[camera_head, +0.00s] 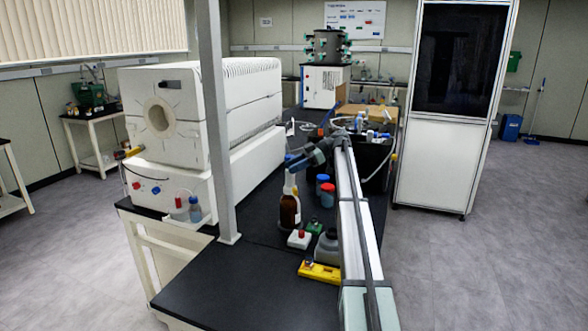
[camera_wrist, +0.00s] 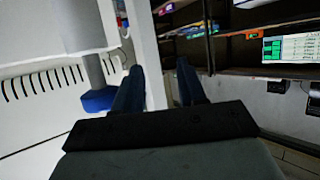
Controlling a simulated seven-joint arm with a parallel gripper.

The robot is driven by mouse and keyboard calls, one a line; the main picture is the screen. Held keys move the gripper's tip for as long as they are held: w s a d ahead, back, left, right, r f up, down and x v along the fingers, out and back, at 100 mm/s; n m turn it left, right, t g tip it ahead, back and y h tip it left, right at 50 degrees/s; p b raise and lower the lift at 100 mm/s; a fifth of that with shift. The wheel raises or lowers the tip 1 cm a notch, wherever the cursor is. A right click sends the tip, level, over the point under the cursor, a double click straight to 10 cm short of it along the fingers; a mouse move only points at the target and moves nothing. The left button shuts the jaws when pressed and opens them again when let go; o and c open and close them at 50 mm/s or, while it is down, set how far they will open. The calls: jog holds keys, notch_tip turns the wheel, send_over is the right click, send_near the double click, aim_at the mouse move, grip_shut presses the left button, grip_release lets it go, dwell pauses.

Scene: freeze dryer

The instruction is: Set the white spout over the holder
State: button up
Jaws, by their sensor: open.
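My gripper (camera_head: 294,163) is above the black bench near the brown bottle, its blue fingers pointing left in the head view. In the wrist view my gripper (camera_wrist: 159,68) is open, with nothing visible between its fingers. The brown bottle (camera_head: 290,210) has a pale upper part and stands upright just below the gripper. I cannot clearly single out the white spout or the holder. A small white item (camera_head: 291,127) lies farther back on the bench, too small to identify. The wrist view shows a grey cylinder with a blue end (camera_wrist: 98,101) left of the fingers.
A white tube furnace (camera_head: 165,115) and a grey post (camera_head: 217,130) stand left. Blue- and red-capped bottles (camera_head: 327,193), a yellow item (camera_head: 320,271) and a black bin (camera_head: 373,165) crowd the bench. The front bench top (camera_head: 225,290) is clear.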

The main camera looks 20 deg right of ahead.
jog(key=shift+a, duration=0.25)
jog(key=shift+c, duration=0.8)
jog(key=a+m+h, duration=0.1)
jog(key=a+f+m+h, duration=0.1)
jog(key=a, duration=0.1)
jog(key=a+m+h, duration=0.1)
jog(key=a+m, duration=0.1)
jog(key=shift+s+a+f, duration=0.25)
jog(key=shift+s, duration=0.15)
grip_shut()
jog(key=a+f+m+h, duration=0.4)
jog(key=m+h, duration=0.2)
jog(key=s+a+r+m+t+h, duration=0.25)
jog(key=r+m+h, duration=0.25)
jog(key=m+h, duration=0.45)
jog(key=shift+h, duration=0.55)
jog(key=shift+w+d+f, duration=0.35)
jog(key=shift+d+f, duration=1)
jog(key=shift+d, duration=0.2)
jog(key=shift+w+d+f, duration=0.35)
jog(key=shift+d+f, duration=0.95)
jog(key=shift+d, duration=0.25)
jog(key=shift+w+d+f, duration=0.35)
jog(key=shift+d+f, duration=1)
jog(key=shift+d, duration=0.2)
